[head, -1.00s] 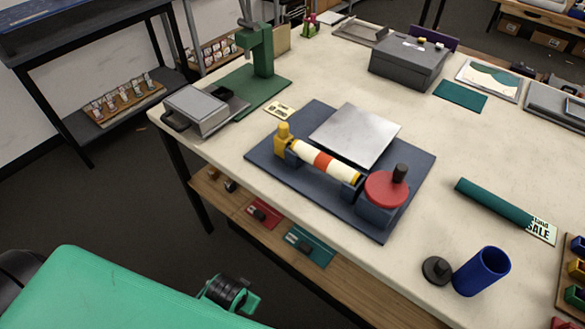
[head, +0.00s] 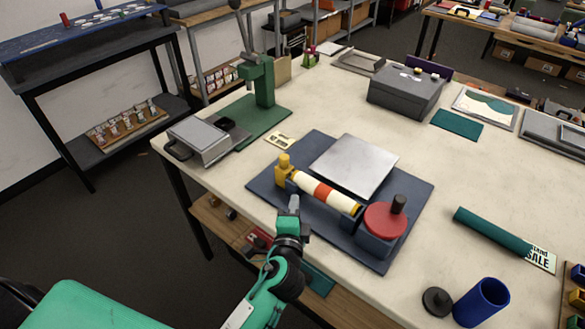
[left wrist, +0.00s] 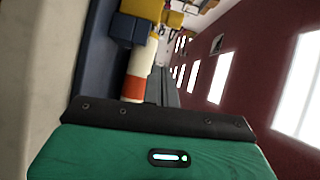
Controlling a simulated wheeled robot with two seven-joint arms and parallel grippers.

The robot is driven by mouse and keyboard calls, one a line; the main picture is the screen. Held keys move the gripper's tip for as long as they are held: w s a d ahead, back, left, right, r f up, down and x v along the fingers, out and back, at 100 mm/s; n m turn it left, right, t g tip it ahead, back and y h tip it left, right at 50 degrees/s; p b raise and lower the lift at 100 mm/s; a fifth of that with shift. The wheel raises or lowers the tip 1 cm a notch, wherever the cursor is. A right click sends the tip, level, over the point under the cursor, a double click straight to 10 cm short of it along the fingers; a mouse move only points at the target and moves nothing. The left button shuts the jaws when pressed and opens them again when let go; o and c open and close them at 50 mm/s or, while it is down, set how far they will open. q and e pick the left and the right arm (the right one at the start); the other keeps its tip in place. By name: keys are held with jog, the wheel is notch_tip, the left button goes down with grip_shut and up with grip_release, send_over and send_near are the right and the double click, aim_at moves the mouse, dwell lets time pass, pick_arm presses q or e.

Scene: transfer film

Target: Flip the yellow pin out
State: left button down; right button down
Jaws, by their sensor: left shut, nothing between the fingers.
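The yellow pin (head: 284,165) stands upright at the left end of the roller (head: 325,192), on a dark blue base plate (head: 262,181). The roller is white with a red band, and a red disc (head: 385,222) with a black knob sits at its other end. My left gripper (head: 294,202) is shut and empty, just in front of the roller and to the lower right of the pin, apart from the pin. In the left wrist view the yellow pin's end (left wrist: 142,10) shows at the top, beyond the roller (left wrist: 138,80); the fingertips cannot be made out there. My right gripper is out of view.
A flat silver plate (head: 354,166) lies behind the roller. A green press (head: 262,90) and a grey box (head: 196,138) stand to the left. A blue cup (head: 482,302) and a dark green tube (head: 492,231) are at the right. The table's front edge runs below my gripper.

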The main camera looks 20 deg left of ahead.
aim_at(293, 176)
pick_arm(q)
jog(key=shift+w+d+r+m+t+h, duration=0.15)
jog(key=shift+w+d+r+m+t, duration=0.1)
jog(key=shift+d+m, duration=0.15)
jog(key=shift+w+d+r+m+t+h, duration=0.15)
jog(key=shift+d+r+m, duration=0.15)
jog(key=shift+d, duration=0.1)
jog(key=w+p, duration=0.1)
jog(key=w, duration=0.2)
jog(key=w+a+p, duration=0.1)
jog(key=w, duration=0.3)
jog(key=w+p, duration=0.1)
jog(key=w, duration=0.2)
jog(key=shift+w+a+r+p, duration=0.1)
jog(key=shift+w+a+p, duration=0.05)
jog(key=shift+a+p, duration=0.2)
jog(key=a+p, duration=0.1)
jog(key=a, duration=0.2)
jog(key=shift+a, duration=0.2)
jog(key=shift+a+p, duration=0.3)
jog(key=shift+a, duration=0.05)
jog(key=shift+f, duration=0.2)
jog(key=shift+d, duration=0.1)
